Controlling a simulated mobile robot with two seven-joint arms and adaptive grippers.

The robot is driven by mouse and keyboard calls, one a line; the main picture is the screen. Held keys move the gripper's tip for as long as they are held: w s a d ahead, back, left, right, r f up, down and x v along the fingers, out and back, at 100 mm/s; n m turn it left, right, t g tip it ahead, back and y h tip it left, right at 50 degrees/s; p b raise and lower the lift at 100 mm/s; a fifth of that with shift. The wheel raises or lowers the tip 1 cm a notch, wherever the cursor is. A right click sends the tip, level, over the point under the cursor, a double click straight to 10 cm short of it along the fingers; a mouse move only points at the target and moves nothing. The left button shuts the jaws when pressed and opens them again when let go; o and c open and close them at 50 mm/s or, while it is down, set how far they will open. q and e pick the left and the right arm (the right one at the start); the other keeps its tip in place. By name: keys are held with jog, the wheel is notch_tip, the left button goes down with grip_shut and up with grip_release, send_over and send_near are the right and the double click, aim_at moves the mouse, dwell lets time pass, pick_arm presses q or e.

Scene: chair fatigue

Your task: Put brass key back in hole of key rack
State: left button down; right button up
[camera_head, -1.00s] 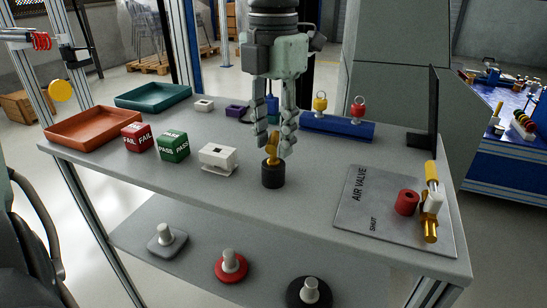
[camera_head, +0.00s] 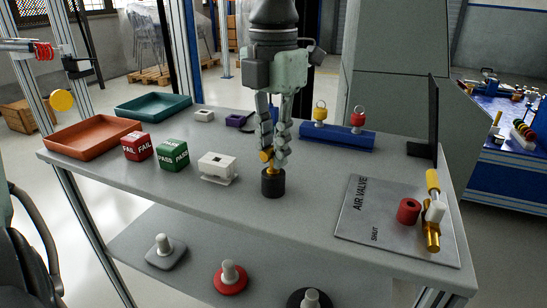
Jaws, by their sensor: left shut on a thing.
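My left gripper (camera_head: 273,158) points down over the grey table, its fingers shut on the brass key (camera_head: 266,156). The fingers hide part of the key. The key's lower end is at the top of a black round holder (camera_head: 273,184); I cannot tell whether it is still inside. The blue key rack (camera_head: 340,136) lies behind and to the right of the gripper. A yellow key (camera_head: 320,112) and a red key (camera_head: 357,118), each with a ring, stand upright in it. The gripper hides the area near the rack's left end. My right gripper is not in view.
On the table (camera_head: 300,225) are an orange tray (camera_head: 92,145), a teal tray (camera_head: 152,107), FAIL (camera_head: 137,147) and PASS (camera_head: 174,156) cubes and a white block (camera_head: 217,167). The air valve plate (camera_head: 385,225) and a black upright panel (camera_head: 433,120) are at right.

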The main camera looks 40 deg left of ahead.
pick_arm(q)
jog(key=shift+r, duration=0.1)
jog(key=shift+r+p, duration=1.25)
jog(key=shift+r, duration=0.8)
jog(key=shift+r+p, duration=1.25)
jog(key=shift+r, duration=0.75)
jog(key=shift+f, duration=0.1)
